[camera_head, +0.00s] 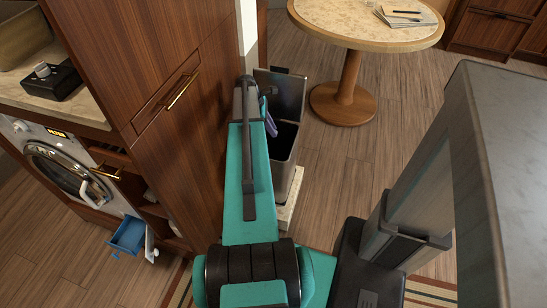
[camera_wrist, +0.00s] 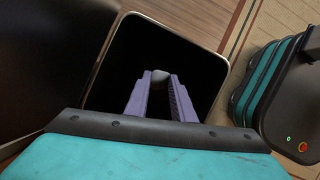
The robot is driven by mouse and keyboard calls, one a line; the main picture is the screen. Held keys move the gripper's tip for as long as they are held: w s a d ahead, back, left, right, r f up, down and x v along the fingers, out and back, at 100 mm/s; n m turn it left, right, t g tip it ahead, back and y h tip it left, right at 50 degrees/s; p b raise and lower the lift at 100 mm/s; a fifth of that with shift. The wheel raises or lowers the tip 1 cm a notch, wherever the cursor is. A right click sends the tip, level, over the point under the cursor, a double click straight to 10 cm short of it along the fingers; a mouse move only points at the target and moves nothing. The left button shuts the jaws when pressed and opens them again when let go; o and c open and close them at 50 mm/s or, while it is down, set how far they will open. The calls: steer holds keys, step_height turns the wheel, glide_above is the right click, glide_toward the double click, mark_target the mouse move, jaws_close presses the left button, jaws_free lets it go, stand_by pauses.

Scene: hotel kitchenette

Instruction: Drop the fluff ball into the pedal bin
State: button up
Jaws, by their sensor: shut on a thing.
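The pedal bin (camera_head: 284,143) stands on the floor beside the tall wooden cabinet, with its lid (camera_head: 281,92) up and its mouth open. In the wrist view the bin's dark mouth (camera_wrist: 118,62) fills the middle, framed by a pale rim. My gripper (camera_wrist: 160,80) has its purple fingers over the mouth, shut on the small grey fluff ball (camera_wrist: 159,75) at the tips. In the head view my gripper (camera_head: 270,125) is partly hidden by my arm and the ball cannot be seen.
The tall cabinet (camera_head: 170,80) stands close left of the bin. A round table (camera_head: 365,28) stands behind to the right. A washing machine (camera_head: 65,165) and an open blue drawer (camera_head: 128,235) are at left. Wooden floor is clear right of the bin.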

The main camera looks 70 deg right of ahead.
steer(key=shift+f+b, duration=0.55)
steer(key=shift+f, duration=0.35)
steer(key=o, duration=1.1)
steer(key=shift+c, duration=0.2)
steer(key=shift+r, duration=0.1)
steer(key=p+v, duration=0.1)
steer(key=v, duration=1.2)
steer(key=shift+r, duration=0.3)
